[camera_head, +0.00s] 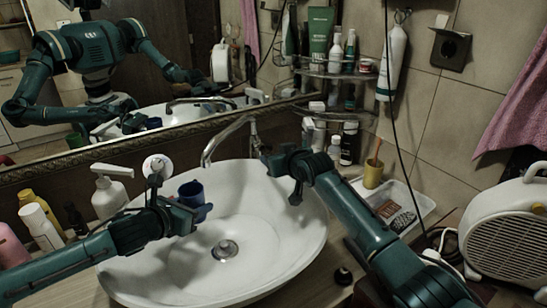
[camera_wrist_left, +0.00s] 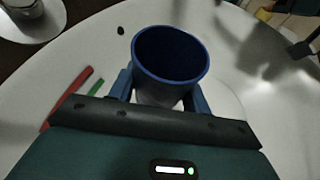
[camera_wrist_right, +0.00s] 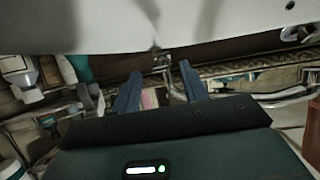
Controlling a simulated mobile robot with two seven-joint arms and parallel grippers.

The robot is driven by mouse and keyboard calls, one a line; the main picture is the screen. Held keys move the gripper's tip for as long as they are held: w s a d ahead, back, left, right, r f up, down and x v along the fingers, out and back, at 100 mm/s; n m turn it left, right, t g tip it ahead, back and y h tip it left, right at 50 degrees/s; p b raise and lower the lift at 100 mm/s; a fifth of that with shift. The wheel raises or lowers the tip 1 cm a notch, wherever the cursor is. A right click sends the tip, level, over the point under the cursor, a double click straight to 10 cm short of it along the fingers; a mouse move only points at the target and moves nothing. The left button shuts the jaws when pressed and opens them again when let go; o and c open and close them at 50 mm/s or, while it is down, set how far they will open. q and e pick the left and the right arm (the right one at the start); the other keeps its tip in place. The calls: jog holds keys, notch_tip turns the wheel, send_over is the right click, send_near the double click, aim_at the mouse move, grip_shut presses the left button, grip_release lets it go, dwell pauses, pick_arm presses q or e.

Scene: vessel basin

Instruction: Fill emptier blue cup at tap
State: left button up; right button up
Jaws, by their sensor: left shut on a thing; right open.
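A blue cup (camera_head: 190,190) is held roughly upright over the left part of the white basin (camera_head: 285,232). My left gripper (camera_head: 190,212) is shut on it. The left wrist view shows the cup (camera_wrist_left: 170,55) between the fingers, its open mouth towards the camera; I cannot tell how much water is inside. The chrome tap (camera_head: 222,140) rises behind the basin, and its spout end is above and a little right of the cup. No water stream shows. My right gripper (camera_head: 290,180) is open and empty at the basin's right rear. No second cup shows clearly.
A white pump bottle (camera_head: 110,192) and other bottles stand left of the basin. A corner shelf (camera_head: 340,70) with toiletries, a yellow cup (camera_head: 373,172) and a white tray (camera_head: 425,205) are on the right. A white heater (camera_head: 505,232) stands at far right. The mirror (camera_head: 150,85) backs the basin.

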jog(key=shift+x, duration=0.9)
jog(key=shift+c, duration=0.3)
grip_shut()
